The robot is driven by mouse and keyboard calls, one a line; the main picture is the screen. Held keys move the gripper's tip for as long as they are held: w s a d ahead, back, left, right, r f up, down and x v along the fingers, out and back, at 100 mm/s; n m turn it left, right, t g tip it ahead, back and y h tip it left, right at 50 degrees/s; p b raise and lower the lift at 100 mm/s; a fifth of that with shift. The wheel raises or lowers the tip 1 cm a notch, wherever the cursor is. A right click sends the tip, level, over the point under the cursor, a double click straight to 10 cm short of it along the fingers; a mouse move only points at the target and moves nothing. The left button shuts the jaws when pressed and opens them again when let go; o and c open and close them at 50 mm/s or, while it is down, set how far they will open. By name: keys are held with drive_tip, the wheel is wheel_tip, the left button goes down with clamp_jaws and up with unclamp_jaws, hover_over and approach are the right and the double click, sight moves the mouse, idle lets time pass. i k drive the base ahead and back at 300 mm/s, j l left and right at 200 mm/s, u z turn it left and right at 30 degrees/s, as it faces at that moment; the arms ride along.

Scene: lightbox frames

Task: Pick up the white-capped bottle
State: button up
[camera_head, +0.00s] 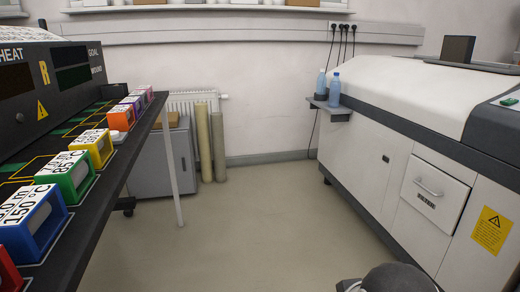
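Two small translucent blue bottles stand upright, close together, on a small grey shelf (338,114) fixed to the side of the white machine. The rear left bottle (321,84) has a pale cap. Nothing holds either bottle. My gripper's fingers do not show. A dark rounded part at the bottom edge looks like part of my arm, and it is far from the bottles.
A long white machine (390,90) lines the right side. At left, a dark bench (85,215) carries several coloured open boxes and a small white object (118,136). A grey cabinet (160,165) and two upright rolls (211,140) stand at the back. The floor (240,230) between is clear.

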sight(321, 84)
drive_tip(key=i+z, duration=0.1)
drive_tip(key=i, duration=0.4)
drive_tip(key=i+j+z, duration=0.1)
drive_tip(key=i, duration=0.45)
drive_tip(key=i+j+z, duration=0.1)
drive_tip(key=i, duration=0.4)
drive_tip(key=i+j, duration=0.2)
drive_tip(key=i, duration=0.3)
drive_tip(key=l+z, duration=0.05)
